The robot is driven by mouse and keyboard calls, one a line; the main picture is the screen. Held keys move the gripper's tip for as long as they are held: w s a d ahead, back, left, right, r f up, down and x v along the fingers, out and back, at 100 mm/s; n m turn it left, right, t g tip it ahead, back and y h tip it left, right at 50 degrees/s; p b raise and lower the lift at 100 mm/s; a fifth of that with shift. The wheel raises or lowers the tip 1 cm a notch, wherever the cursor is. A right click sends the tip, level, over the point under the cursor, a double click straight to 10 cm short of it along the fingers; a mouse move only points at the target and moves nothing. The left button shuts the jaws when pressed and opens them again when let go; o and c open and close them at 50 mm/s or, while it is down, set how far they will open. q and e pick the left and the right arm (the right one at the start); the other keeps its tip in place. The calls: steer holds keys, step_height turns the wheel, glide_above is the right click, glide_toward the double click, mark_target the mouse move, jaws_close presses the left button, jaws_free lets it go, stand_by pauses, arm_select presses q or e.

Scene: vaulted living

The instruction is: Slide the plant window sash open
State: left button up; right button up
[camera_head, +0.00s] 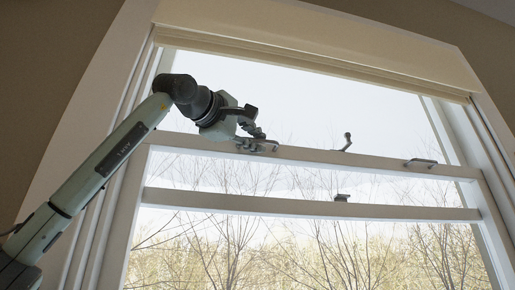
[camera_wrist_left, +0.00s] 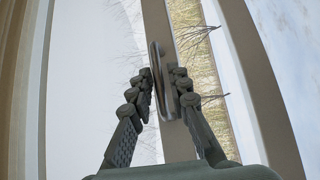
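The window sash has a pale top rail (camera_head: 305,155) that crosses the head view, sloping down to the right. A metal handle (camera_head: 268,147) sits on the rail's left part, and a second handle (camera_head: 420,162) sits on its right part. My left gripper (camera_head: 256,133) is at the left handle. The gripper looks open; contact is not clear. My right gripper is not in view.
A metal crank-shaped latch (camera_head: 347,142) stands on the top rail between the handles. A second pale rail (camera_head: 300,206) runs below, with a small dark catch (camera_head: 342,197). The window frame (camera_head: 475,115) borders the sides. A blind (camera_head: 310,30) covers the top.

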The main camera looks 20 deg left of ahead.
arm_select(q)
steer(key=v, duration=1.1)
steer(key=shift+s, duration=0.1)
